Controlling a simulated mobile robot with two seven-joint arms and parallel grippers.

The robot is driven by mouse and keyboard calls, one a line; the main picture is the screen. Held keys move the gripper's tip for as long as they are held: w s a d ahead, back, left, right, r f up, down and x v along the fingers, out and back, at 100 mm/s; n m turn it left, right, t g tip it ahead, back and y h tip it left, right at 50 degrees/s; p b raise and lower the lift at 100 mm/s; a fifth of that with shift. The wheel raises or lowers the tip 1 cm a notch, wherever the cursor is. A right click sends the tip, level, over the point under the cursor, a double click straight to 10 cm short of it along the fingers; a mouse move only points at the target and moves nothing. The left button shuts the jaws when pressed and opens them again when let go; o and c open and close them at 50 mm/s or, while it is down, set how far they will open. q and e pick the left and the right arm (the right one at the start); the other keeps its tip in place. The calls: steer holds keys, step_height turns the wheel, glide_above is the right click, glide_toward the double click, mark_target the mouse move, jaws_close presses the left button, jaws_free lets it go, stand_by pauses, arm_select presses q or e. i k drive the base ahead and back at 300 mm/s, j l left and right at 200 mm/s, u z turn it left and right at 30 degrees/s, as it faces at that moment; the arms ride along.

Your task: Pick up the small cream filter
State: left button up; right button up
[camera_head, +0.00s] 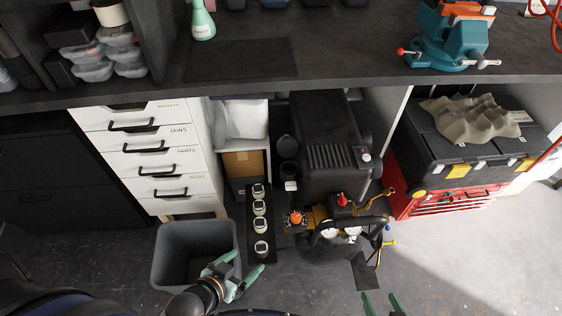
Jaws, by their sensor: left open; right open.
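Several small pale, cream-to-white round pieces with dark middles stand in a row on a narrow black stand; the nearest piece (261,247) is close to my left gripper. I cannot tell which of them, if any, is the small cream filter. My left gripper (246,265) is open, with green fingers, between the grey bin and the near end of the black stand (262,262). Nothing shows between its fingers. My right gripper (382,302) is open and empty at the bottom edge; only its green fingertips show.
An open grey bin (168,262) stands left of the stand, partly behind my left arm. A black compressor (325,155) with gauges and hoses is to the right. White drawers (150,150), a red toolbox (440,204) and the dark workbench (345,55) lie beyond. Floor at right is clear.

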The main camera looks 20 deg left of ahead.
mark_target(259, 205)
steer(key=u, duration=0.7)
steer(key=l+u, duration=0.65)
